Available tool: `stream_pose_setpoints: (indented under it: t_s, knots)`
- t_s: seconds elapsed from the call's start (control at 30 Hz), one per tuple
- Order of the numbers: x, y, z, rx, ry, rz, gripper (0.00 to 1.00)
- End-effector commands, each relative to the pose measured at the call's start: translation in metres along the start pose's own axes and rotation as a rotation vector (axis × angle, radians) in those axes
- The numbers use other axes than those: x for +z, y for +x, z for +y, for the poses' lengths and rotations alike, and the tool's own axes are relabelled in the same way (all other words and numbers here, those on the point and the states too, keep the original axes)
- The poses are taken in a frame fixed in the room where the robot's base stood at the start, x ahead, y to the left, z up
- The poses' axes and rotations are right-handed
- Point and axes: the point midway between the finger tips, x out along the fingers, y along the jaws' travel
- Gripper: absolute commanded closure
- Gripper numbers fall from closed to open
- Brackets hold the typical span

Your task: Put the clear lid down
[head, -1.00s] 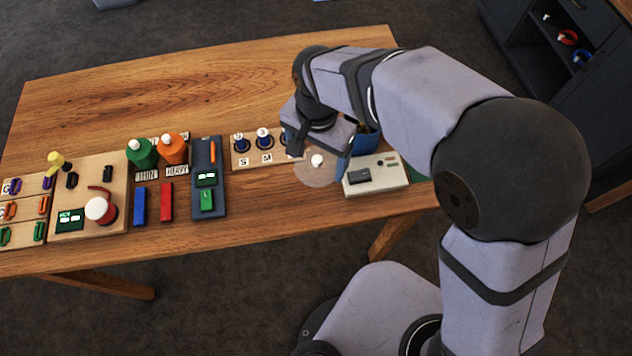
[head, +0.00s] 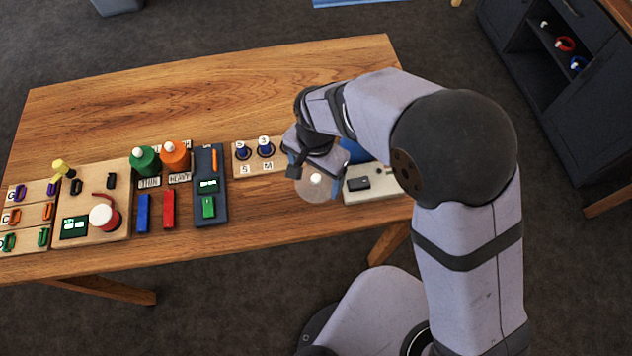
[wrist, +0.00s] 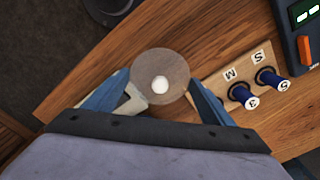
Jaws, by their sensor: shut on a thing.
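The clear lid (head: 308,188) is a round see-through disc with a white knob. In the wrist view the lid (wrist: 172,64) lies between the two blue fingers, wood grain showing through it. My gripper (head: 317,178) is shut on the lid, reaching down from above near the right part of the table. The fingers also show in the wrist view (wrist: 158,88). I cannot tell whether the lid touches the tabletop.
A pale box (head: 385,190) with a dark block stands close right of the lid. Bare wood (head: 265,195) lies in front of the board. The back of the table is clear.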

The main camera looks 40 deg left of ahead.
Motion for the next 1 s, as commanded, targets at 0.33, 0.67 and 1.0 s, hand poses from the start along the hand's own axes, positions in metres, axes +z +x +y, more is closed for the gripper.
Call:
stream_pose_setpoints:
  t_s: [0.33,0.67,1.0]
  knots:
    - [0.001,0.036,0.001,0.004,0.000,-0.002,0.45]
    - [0.000,0.040,0.001,0.001,0.000,0.000,0.45]
    - [0.000,0.043,0.001,0.001,0.000,-0.001,0.04]
